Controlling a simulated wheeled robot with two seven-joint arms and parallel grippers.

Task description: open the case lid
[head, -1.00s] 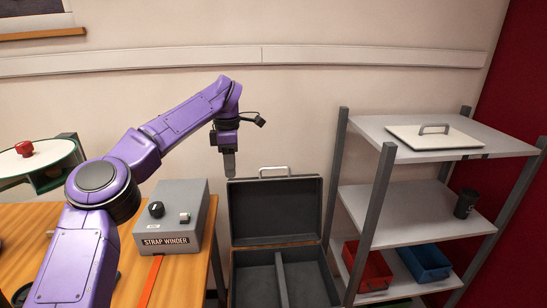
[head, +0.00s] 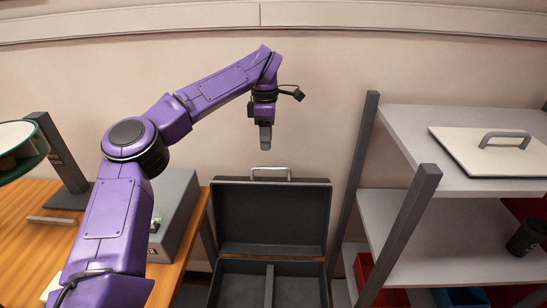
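The dark grey case (head: 240,292) stands low in front of the wall, with a divider inside. Its lid (head: 270,218) is open and stands upright at the back. A light metal handle (head: 270,171) sits on the lid's top edge. My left gripper (head: 265,140) points down, just above the handle in the picture, and appears apart from it. Its fingers are seen as one grey block, so I cannot tell whether they are open. Nothing shows held in it. My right gripper is not in view.
A shelf rack (head: 400,225) stands right of the case, with a white lid-like panel (head: 500,150) on top and a dark cup (head: 526,237) below. A wooden table (head: 40,250) with a grey box (head: 178,205) is on the left.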

